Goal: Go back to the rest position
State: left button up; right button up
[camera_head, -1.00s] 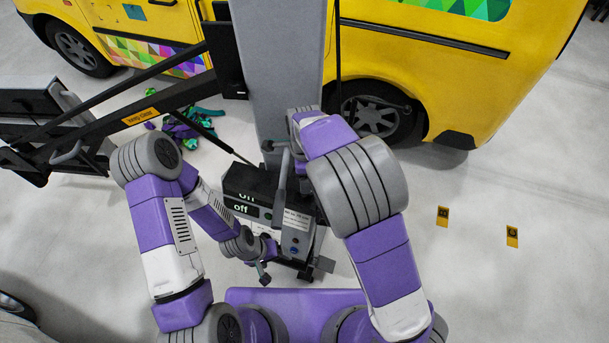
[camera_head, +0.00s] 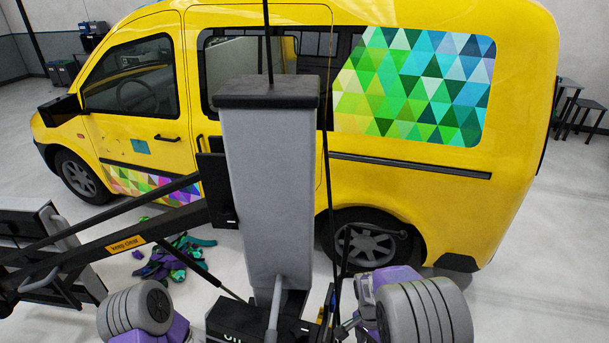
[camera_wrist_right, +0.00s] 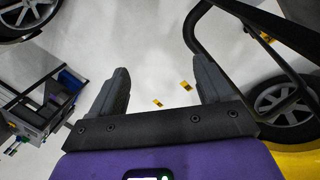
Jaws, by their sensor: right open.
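In the head view my right arm (camera_head: 425,312) shows at the bottom right, with a grey joint and purple parts. My left arm (camera_head: 138,312) shows at the bottom left only as a grey joint and a bit of purple. My left gripper is out of the picture, below the lower edge.
A grey column (camera_head: 265,190) stands before me, with a black boom (camera_head: 120,238) reaching left. A yellow van (camera_head: 300,185) with triangle-patterned vinyl (camera_head: 415,85) is behind it. Coloured scraps (camera_head: 175,260) lie on the floor. A black bar (camera_wrist_right: 205,45) runs close to the right gripper.

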pick_arm(q)
notch_tip(320, 180, down, 13)
jog(key=b, duration=1.2)
jog(key=shift+a, duration=0.35)
pick_arm(e)
jog(key=s+a+f+n+t+y, duration=0.1)
jog(key=s+f, duration=0.3)
jog(key=f, duration=0.6)
jog(key=s+a+f+n+t+y, duration=0.1)
jog(key=s+a+f+n+y, duration=0.2)
jog(key=f, duration=0.6)
jog(key=s+a+f+n+y, duration=0.1)
jog(key=s+a+f+n, duration=0.3)
jog(key=f, duration=0.6)
jog(key=shift+s+a+f+t+y, duration=0.25)
jog(key=shift+s+f+t+y, duration=0.15)
jog(key=shift+s, duration=0.65)
pick_arm(q)
jog(key=shift+f, duration=0.1)
